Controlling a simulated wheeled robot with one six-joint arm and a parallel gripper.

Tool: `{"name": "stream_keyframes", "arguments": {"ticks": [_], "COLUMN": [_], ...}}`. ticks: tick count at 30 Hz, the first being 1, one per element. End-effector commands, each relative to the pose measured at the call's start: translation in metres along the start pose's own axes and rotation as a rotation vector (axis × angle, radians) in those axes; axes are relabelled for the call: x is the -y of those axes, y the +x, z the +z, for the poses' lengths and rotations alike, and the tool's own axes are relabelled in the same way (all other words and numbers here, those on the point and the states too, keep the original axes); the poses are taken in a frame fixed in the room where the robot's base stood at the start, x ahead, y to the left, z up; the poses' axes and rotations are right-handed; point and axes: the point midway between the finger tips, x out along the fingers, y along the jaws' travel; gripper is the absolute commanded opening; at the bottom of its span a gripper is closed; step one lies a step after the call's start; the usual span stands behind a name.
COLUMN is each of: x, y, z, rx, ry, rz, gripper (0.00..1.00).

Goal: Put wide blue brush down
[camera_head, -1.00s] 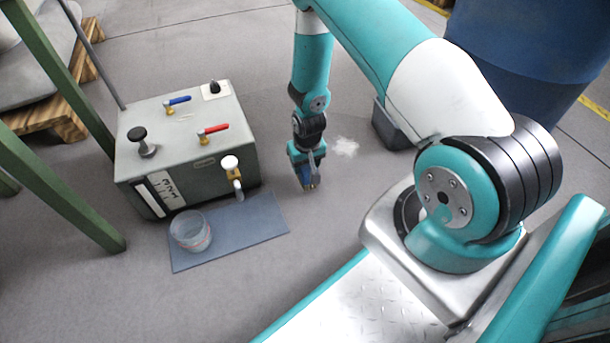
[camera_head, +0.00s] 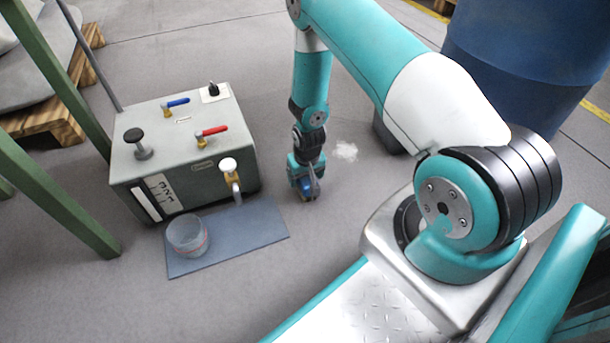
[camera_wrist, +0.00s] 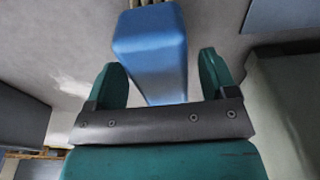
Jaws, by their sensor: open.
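The wide blue brush (camera_wrist: 150,45) fills the middle of the wrist view, its blue body between the two green fingers. Light bristles show at the top edge of that view. My gripper (camera_wrist: 161,78) is open, with a visible gap between each finger and the brush. In the head view my gripper (camera_head: 305,190) points down close to the floor, right of the grey mat. A small blue part of the brush (camera_head: 311,187) shows there; its contact with the floor is hard to make out.
The grey tank unit (camera_head: 185,150) with red and blue levers stands to the left. A clear cup (camera_head: 187,235) sits on the grey-blue mat (camera_head: 245,228) before it. A white powder patch (camera_head: 346,151) lies right of my gripper. A large blue barrel (camera_head: 530,50) stands behind my arm.

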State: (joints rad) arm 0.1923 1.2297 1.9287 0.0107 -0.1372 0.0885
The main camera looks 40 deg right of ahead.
Motion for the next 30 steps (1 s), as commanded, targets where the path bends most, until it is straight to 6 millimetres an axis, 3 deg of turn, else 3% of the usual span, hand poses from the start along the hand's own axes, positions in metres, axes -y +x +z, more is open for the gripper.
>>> {"name": "stream_keyframes", "arguments": {"ticks": [5, 15, 23, 26, 29, 30], "x": [0.0, 0.0, 0.001, 0.01, 0.034, 0.047], "y": [-0.022, -0.095, -0.123, -0.14, -0.178, -0.201], "z": [-0.001, -0.001, -0.001, -0.006, -0.015, -0.018], "rx": [-0.001, 0.0, -0.001, -0.005, -0.01, -0.012], "ry": [0.0, 0.0, -0.001, -0.015, -0.056, -0.081], "rz": [0.0, 0.0, -0.001, -0.017, -0.058, -0.082], "gripper": [0.78, 0.78, 0.78, 0.78, 0.78, 0.78]}}
